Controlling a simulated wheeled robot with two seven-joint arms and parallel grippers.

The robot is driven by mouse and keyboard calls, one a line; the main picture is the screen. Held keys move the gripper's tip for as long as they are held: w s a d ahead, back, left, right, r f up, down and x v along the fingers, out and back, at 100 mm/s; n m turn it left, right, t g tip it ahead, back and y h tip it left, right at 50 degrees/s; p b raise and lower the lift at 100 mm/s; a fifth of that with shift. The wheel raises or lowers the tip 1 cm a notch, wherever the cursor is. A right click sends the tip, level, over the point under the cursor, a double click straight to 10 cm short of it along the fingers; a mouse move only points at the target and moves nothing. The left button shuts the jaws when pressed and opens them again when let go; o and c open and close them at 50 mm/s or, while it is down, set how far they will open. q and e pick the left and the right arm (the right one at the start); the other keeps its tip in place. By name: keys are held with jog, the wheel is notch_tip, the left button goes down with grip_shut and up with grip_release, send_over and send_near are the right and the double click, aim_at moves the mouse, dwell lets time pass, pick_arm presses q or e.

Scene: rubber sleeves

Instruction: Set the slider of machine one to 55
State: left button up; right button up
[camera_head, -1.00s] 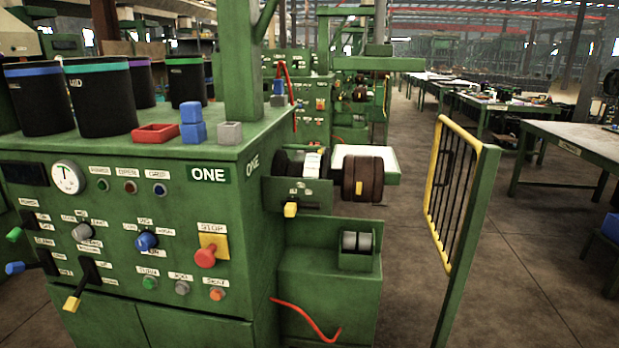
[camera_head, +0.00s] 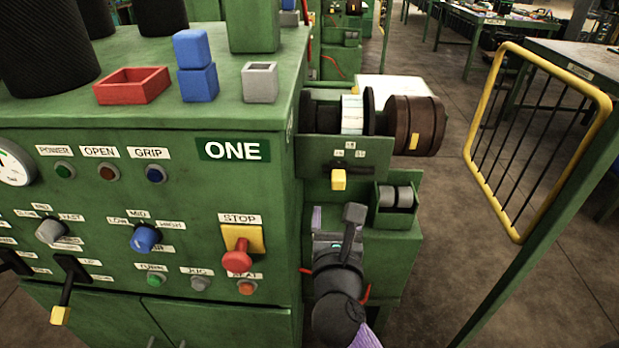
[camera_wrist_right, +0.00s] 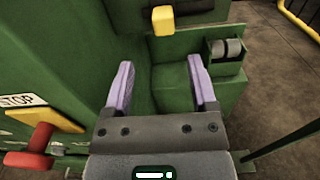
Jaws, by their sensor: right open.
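Machine one (camera_head: 180,210) is a green cabinet with a sign reading ONE (camera_head: 234,150). On its right side a green plate (camera_head: 372,153) with small white number labels bears a yellow slider knob (camera_head: 338,180) at its lower left edge. The labels are too small to read surely. My right gripper (camera_head: 335,215) is below the knob, apart from it. In the right wrist view its two lilac fingers (camera_wrist_right: 160,88) are spread and empty, and the yellow knob (camera_wrist_right: 163,20) is ahead of them at the top. My left gripper is not in view.
A brown drum (camera_head: 412,126) is above. An open yellow-framed gate (camera_head: 481,105) stands at right.

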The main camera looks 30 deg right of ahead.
aim_at(339, 186)
jog(key=x, duration=0.3)
jog(key=b+x, duration=0.1)
jog(key=shift+w+d+r, duration=0.15)
jog(key=shift+d+r, duration=0.2)
jog(key=shift+d, duration=0.05)
jog(key=b+x, duration=0.1)
jog(key=x, duration=0.3)
jog(key=shift+w+d, duration=0.25)
jog(key=shift+w, duration=0.1)
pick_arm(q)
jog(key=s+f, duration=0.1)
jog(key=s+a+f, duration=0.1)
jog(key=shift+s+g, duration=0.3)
pick_arm(e)
jog(key=shift+r, duration=0.1)
jog(key=shift+c, duration=0.7)
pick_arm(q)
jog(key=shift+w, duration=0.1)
pick_arm(e)
grip_shut()
